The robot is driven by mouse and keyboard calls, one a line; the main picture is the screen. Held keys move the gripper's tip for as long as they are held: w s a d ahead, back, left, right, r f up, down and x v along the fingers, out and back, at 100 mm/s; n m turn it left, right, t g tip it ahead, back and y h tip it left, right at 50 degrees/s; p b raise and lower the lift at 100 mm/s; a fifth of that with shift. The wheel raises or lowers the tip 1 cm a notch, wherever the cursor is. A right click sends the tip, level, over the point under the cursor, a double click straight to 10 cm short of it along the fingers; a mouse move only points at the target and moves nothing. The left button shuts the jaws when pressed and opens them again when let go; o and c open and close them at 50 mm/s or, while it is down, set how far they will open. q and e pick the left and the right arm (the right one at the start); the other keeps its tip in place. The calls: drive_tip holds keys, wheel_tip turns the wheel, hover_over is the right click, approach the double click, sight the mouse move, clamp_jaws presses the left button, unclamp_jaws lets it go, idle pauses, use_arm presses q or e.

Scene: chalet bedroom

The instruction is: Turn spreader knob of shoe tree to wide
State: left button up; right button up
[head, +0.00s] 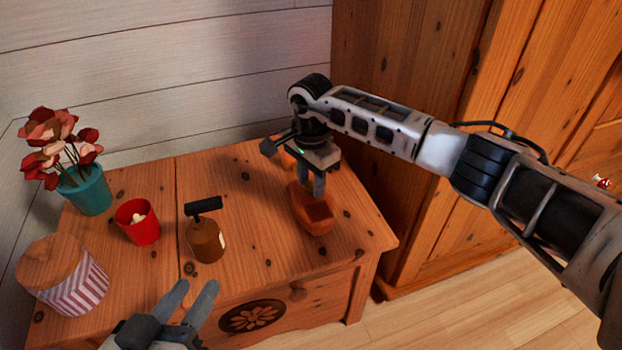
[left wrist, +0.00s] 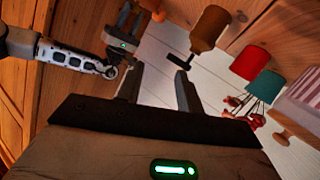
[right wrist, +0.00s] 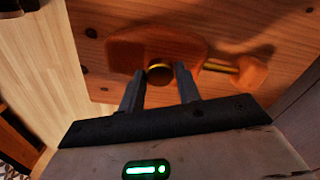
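The shoe tree is orange-brown wood and lies on the dresser top. Its broad front part (head: 314,212) shows in the head view below my right gripper (head: 314,188). In the right wrist view its wooden front (right wrist: 125,52), a gold rod and a rounded heel piece (right wrist: 250,75) show. A round brass knob (right wrist: 159,74) sits between the right fingertips, with the fingers on either side. They look spread, and I cannot tell whether they touch it. My left gripper (head: 198,288) is open and empty in front of the dresser's front edge.
On the dresser (head: 255,180) stand a brown bottle with a black top (head: 206,242), a red cup (head: 138,230), a teal flower pot (head: 88,192) and a striped jar (head: 75,285). A wooden wardrobe (head: 410,90) stands close on the right.

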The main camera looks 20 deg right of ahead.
drive_tip(key=c, duration=0.4)
drive_tip(key=shift+c, duration=0.2)
